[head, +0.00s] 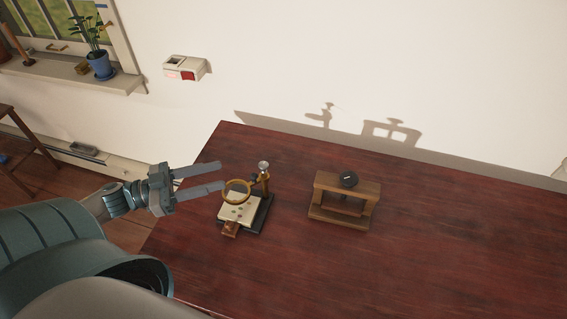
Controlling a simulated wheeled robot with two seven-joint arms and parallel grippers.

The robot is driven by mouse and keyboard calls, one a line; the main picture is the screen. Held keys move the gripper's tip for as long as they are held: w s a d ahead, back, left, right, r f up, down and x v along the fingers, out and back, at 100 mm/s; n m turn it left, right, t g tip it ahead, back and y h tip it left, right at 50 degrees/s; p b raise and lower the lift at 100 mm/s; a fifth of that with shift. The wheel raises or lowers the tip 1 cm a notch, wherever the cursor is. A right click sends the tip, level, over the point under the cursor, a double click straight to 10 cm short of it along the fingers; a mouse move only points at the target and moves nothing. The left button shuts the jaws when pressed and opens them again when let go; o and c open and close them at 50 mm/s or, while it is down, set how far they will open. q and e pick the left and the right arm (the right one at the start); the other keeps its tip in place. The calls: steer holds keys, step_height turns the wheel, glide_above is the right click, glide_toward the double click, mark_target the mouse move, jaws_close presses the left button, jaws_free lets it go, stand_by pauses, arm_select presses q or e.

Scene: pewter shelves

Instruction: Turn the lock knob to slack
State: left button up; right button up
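A small stand with a brass-rimmed magnifying ring (238,191) is on the dark red table. A silver knob (263,166) tops its post, and a pale plate (240,210) lies under the ring. To its right stands a wooden frame (329,184) with a round black knob (348,179) on top, bearing a light mark. I cannot tell from the look which knob is the lock knob. My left gripper (221,174) is open and empty, its fingers apart, just left of the ring and post. It does not appear to touch the stand. My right gripper is out of view.
The table (450,240) is clear to the right and in front of the wooden frame. A white wall (400,60) rises behind it. A windowsill with a potted plant (101,65) and a wall box (185,68) are at the upper left.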

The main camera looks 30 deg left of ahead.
mark_target(264, 167)
arm_select(q)
steer(key=shift+w+a+r+g+h, duration=0.15)
steer(key=shift+g+h, duration=0.15)
steer(key=shift+g, duration=0.1)
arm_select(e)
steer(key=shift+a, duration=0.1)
arm_select(q)
steer(key=p+x, duration=0.4)
steer(key=x, duration=1.3)
steer(key=shift+w, duration=0.25)
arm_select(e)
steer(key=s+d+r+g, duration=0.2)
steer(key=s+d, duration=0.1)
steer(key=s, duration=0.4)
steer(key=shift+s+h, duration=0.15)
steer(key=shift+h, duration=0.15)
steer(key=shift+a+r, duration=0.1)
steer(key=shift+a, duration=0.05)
